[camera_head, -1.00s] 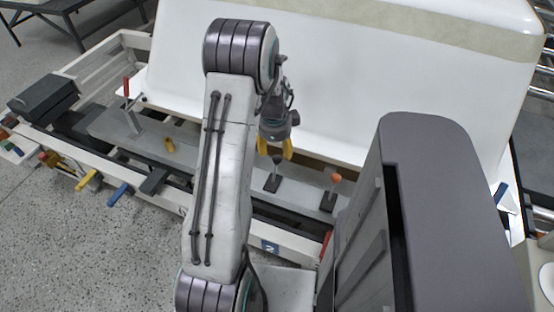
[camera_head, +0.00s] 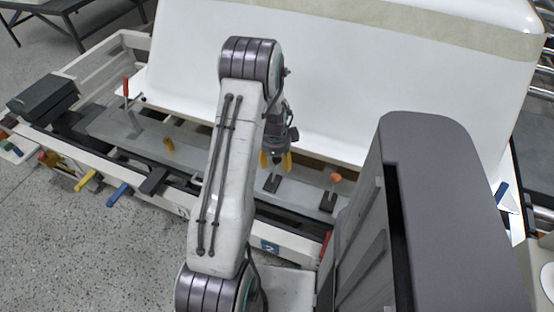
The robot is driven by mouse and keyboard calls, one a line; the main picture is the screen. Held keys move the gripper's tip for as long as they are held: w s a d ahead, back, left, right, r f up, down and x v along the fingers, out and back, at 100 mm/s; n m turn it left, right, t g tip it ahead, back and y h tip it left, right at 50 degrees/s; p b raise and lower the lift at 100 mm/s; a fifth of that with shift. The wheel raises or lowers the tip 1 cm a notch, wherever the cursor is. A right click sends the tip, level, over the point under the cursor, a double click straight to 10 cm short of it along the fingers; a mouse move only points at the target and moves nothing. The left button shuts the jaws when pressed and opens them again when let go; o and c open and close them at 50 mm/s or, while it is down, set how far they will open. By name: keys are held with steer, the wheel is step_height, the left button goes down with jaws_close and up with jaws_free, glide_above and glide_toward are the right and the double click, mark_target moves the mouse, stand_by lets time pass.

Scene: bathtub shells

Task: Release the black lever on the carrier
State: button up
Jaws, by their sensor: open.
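The carrier (camera_head: 215,170) is a long grey bar in front of the white bathtub shell. The black lever (camera_head: 271,185) stands on it right of centre; its dark base shows, while its knob is mostly hidden at my gripper. My gripper (camera_head: 275,161) points down over this lever with its yellow fingertips apart, one on each side of the lever's top. It is open. I cannot tell whether a finger touches the lever.
An orange-topped lever (camera_head: 334,180) stands close on the right. The bathtub shell (camera_head: 350,95) rises close behind. Coloured handles (camera_head: 118,193) stick out along the front frame.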

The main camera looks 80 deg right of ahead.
jaws_close()
stand_by(0.5)
